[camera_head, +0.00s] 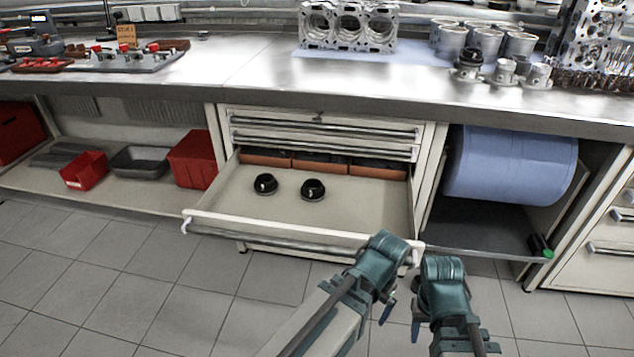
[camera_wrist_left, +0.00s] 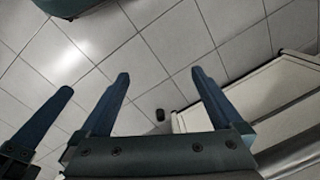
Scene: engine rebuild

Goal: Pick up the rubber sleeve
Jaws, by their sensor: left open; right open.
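Two black, round, ring-like pieces lie in the open drawer (camera_head: 235,208): a left one (camera_head: 265,184) and a right one (camera_head: 313,189). They look like rubber sleeves, but I cannot tell which is the task's. My left gripper (camera_head: 380,266) is by the drawer's front right corner, apart from both pieces. In the left wrist view its fingers (camera_wrist_left: 158,74) are spread and empty above the floor tiles. My right gripper (camera_head: 445,288) is just right of the left one, in front of the cabinet; its fingers are mostly hidden in the head view.
The drawer front (camera_head: 290,232) stands out over the floor. Orange bins (camera_head: 265,158) line the drawer's back. The workbench (camera_head: 250,62) above holds an engine block (camera_head: 347,27) and pistons (camera_head: 505,72). A blue roll (camera_head: 510,165) is at the right. The drawer's front middle is clear.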

